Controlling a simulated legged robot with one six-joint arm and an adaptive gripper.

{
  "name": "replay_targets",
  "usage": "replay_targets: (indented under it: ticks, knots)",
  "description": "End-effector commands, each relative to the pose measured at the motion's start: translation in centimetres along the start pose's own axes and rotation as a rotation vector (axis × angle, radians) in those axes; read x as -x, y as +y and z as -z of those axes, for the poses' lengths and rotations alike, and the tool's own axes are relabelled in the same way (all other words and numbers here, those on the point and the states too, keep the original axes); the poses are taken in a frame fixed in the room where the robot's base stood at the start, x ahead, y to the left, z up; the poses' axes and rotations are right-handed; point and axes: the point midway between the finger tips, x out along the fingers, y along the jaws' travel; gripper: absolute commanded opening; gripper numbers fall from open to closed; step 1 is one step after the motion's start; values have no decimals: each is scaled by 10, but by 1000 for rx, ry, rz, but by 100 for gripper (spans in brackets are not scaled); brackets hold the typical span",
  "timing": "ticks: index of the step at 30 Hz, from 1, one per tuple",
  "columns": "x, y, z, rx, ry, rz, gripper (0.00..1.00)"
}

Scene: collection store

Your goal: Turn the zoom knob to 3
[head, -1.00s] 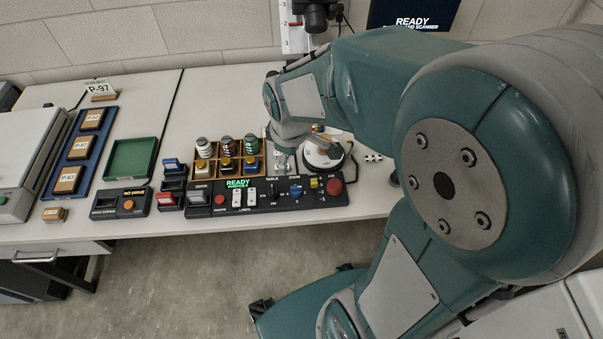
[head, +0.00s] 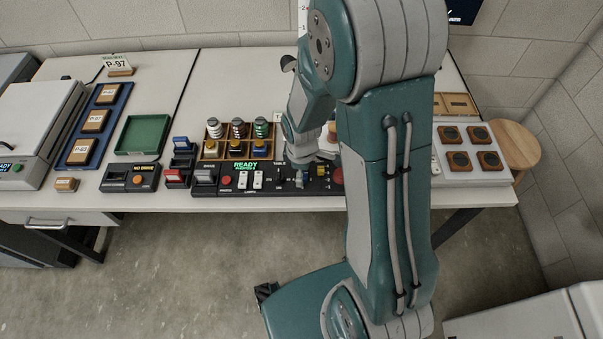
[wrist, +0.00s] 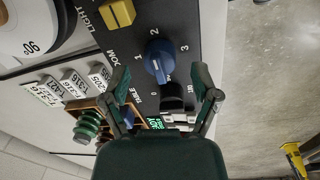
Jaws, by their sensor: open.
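The blue zoom knob (wrist: 158,60) sits on the dark control panel (wrist: 205,22) in the wrist view, with the marks 1, 2 and 3 printed around it. I cannot tell surely which mark its pointer faces. My gripper (wrist: 163,80) is open and empty, with one fingertip on each side of the knob in the picture; contact is not clear. In the head view the knob (head: 299,183) shows small at the panel's front, just below my gripper (head: 298,160), whose fingers are hard to make out there.
A red button (head: 337,176) is at the panel's right.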

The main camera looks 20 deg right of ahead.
Motion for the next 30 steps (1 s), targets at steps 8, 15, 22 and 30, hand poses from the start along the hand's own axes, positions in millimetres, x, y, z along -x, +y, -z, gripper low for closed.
replay_targets:
  ticks: [8,15,22,30]
  knots:
    - [-18,0,1,-1,0,-2,78]
    - [-18,0,2,-1,0,-2,70]
    - [-18,0,1,-1,0,-1,0]
    - [-18,0,0,-16,-2,0,0]
